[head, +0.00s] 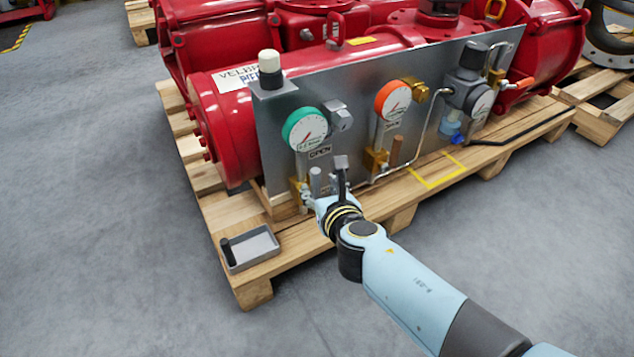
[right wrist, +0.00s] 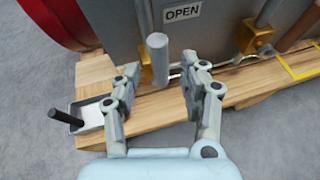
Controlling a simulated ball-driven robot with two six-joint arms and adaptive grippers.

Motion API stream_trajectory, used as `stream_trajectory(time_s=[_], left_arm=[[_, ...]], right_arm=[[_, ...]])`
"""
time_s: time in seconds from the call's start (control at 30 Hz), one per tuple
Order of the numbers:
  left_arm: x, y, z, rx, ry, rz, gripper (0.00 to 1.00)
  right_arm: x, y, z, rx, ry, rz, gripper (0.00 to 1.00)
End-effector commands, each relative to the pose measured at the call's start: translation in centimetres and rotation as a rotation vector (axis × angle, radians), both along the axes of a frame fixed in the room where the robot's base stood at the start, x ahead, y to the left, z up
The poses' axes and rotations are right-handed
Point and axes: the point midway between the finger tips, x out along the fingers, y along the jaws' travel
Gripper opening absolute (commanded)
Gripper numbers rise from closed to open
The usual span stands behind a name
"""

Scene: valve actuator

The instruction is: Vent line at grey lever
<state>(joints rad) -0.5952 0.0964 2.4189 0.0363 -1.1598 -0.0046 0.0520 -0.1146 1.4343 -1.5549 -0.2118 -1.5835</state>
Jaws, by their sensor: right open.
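The grey lever (head: 315,180) is a short upright grey cylinder low on the grey panel, below the green-rimmed gauge (head: 305,130) and the OPEN label (head: 320,152). It also shows in the right wrist view (right wrist: 158,58), standing upright. My right gripper (head: 327,186) is open at the lever. I see no clear contact, and the depth between fingers and lever is hard to tell. My left gripper is not in view.
A brown lever (head: 395,152) stands on a brass valve to the right, below the orange-rimmed gauge (head: 393,101). A grey tray (head: 268,258) with a black cylinder (head: 227,251) sits on the pallet's front left corner. A yellow outlined square (head: 437,170) marks the pallet on the right.

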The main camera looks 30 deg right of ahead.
Motion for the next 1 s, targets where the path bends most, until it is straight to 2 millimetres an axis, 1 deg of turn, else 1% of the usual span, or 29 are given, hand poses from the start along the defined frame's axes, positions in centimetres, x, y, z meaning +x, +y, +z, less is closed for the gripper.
stream_trajectory(time_s=[0.03,0.1,0.23,0.8,0.87,0.93,0.97,1.0], left_arm=[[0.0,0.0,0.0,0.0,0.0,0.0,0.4],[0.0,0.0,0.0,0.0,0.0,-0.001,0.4],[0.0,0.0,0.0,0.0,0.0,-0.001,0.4],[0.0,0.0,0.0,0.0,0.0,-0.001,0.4],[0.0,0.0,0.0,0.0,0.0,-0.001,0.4],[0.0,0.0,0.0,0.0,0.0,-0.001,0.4],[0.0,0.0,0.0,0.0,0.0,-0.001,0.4],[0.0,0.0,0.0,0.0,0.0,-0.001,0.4]], right_arm=[[-0.9,0.2,0.3,0.002,0.001,-0.001,0.44],[-1.8,0.4,0.7,0.002,0.001,-0.001,0.44],[-2.8,0.7,1.2,0.001,0.001,0.0,0.44],[-3.2,0.7,1.1,0.0,0.004,0.001,0.44],[-4.0,0.6,0.6,-0.002,0.018,0.001,0.44],[-5.8,0.2,-0.5,-0.011,0.049,0.004,0.44],[-6.9,-0.2,-0.9,-0.019,0.063,0.006,0.44],[-8.7,-1.0,-1.0,-0.016,0.075,-0.001,0.44]])
